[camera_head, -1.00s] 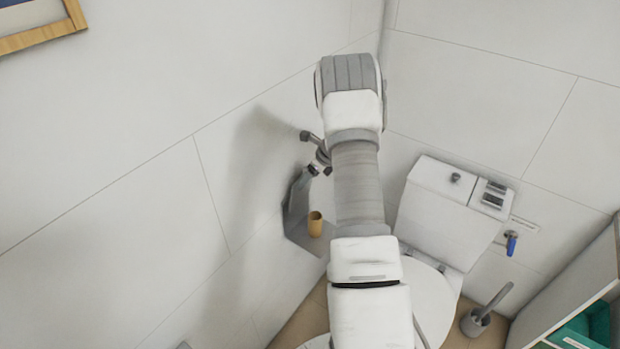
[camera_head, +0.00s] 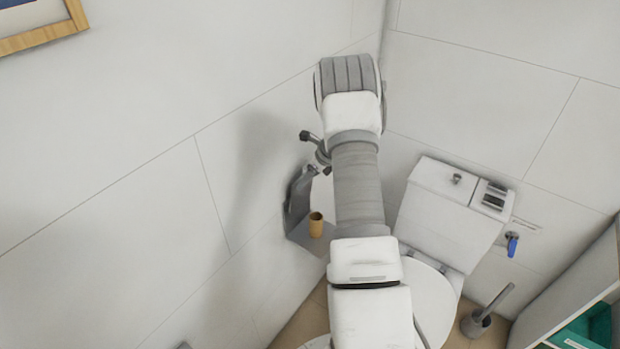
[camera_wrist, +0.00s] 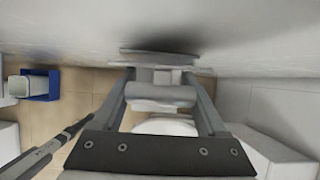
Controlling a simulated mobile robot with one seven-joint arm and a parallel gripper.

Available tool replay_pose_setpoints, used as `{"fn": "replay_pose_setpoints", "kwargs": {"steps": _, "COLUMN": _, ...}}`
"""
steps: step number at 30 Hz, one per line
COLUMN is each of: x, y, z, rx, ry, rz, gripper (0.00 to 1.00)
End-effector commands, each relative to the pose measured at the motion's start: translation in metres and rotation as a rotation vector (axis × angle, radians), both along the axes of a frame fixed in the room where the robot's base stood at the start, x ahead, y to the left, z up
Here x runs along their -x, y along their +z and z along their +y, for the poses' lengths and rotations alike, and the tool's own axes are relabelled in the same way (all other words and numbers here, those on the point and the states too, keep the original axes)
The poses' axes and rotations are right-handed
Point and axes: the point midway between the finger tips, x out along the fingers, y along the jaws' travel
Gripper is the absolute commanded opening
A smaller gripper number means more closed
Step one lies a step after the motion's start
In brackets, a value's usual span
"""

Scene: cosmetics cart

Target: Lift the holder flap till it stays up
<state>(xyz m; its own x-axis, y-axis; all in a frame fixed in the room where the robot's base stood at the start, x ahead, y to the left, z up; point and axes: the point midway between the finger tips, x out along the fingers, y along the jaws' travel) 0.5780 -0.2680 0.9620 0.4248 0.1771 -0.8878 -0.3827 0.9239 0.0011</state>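My gripper (camera_wrist: 160,84) shows in the wrist view with its two fingers set wide apart, reaching toward the wall. A pale grey horizontal cylinder (camera_wrist: 160,95) lies across the gap between the fingers. Beyond it a flat grey plate (camera_wrist: 158,58), seen nearly edge-on, sits close to the wall; it may be the holder flap, but I cannot tell for sure. Contact between the fingers and these parts is unclear. A grey bracket-like piece (camera_head: 299,193) shows at the wall left of my arm.
A blue bin (camera_wrist: 38,85) stands on the tan floor.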

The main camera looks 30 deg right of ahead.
Motion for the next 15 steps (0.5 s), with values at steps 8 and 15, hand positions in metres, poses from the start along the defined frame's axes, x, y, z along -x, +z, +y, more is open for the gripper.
{"fn": "replay_pose_setpoints", "kwargs": {"steps": 8, "x": -0.0162, "y": 0.0102, "z": 0.0089, "rx": -0.006, "ry": 0.007, "rz": -0.025, "gripper": 0.0}}
{"fn": "replay_pose_setpoints", "kwargs": {"steps": 15, "x": -0.0197, "y": 0.0107, "z": 0.0103, "rx": -0.007, "ry": 0.006, "rz": -0.024, "gripper": 0.0}}
